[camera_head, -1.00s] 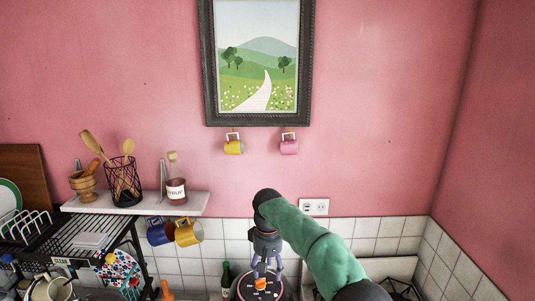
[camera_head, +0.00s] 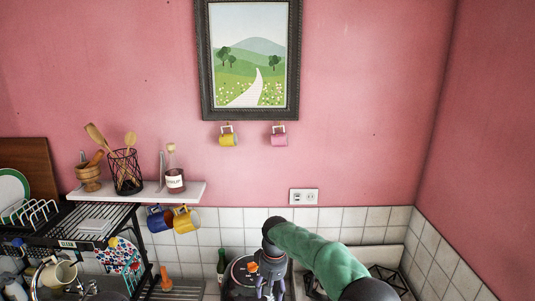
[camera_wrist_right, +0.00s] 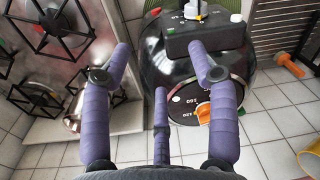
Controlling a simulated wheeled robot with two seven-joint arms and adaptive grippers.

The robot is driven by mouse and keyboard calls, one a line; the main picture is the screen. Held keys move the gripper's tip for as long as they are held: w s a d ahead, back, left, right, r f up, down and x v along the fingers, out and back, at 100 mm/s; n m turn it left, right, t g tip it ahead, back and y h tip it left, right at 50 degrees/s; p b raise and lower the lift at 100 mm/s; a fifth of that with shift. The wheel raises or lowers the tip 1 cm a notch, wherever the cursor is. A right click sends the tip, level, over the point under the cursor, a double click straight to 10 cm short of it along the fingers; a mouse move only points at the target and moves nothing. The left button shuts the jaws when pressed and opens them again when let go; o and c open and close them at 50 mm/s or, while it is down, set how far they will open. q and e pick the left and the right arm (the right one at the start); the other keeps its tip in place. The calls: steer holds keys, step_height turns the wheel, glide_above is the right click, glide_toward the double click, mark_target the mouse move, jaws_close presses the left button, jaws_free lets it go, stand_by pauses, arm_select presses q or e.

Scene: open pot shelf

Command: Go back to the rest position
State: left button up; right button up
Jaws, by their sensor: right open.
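My right gripper (camera_head: 272,287) comes in on a green arm from the right in the head view. Its purple fingers are spread and hold nothing. They hang in front of the right part of a round black cooker (camera_head: 237,285), hiding part of it. In the right wrist view the open fingers (camera_wrist_right: 160,62) show with the dark, glossy cooker (camera_wrist_right: 165,70) beyond them. An orange knob (camera_wrist_right: 203,115) on the cooker shows beside one finger; I cannot tell any contact. My left gripper is in neither view.
A stove (camera_head: 386,277) stands right of the cooker, and a green bottle (camera_head: 222,262) to its left. A black rack (camera_head: 100,222) with dishes is at left. Blue (camera_head: 159,218) and yellow (camera_head: 187,221) mugs hang under the white shelf (camera_head: 145,194).

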steer(key=s+d+f+m+y, duration=0.15)
steer(key=s+f, duration=0.25)
steer(key=f, duration=0.4)
steer(key=s+d+f, duration=0.2)
steer(key=s+f, duration=0.2)
steer(key=f, duration=0.3)
steer(key=s+d+f+m+y, duration=0.1)
steer(key=s+f, duration=0.4)
steer(key=f, duration=0.3)
steer(key=s+d+f+m, duration=0.2)
steer(key=s+f, duration=0.2)
steer(key=s, duration=0.7)
steer(key=s+d+f+m, duration=0.2)
steer(key=s+d+f, duration=0.15)
steer(key=s, duration=0.65)
step_height(320, 180, down, 25)
steer(key=a+b, duration=0.1)
steer(key=b, duration=2.4)
steer(key=shift+r+t+y, duration=0.2)
steer(key=shift+t+y, duration=0.1)
steer(key=shift+y, duration=0.05)
steer(key=shift+s, duration=0.1)
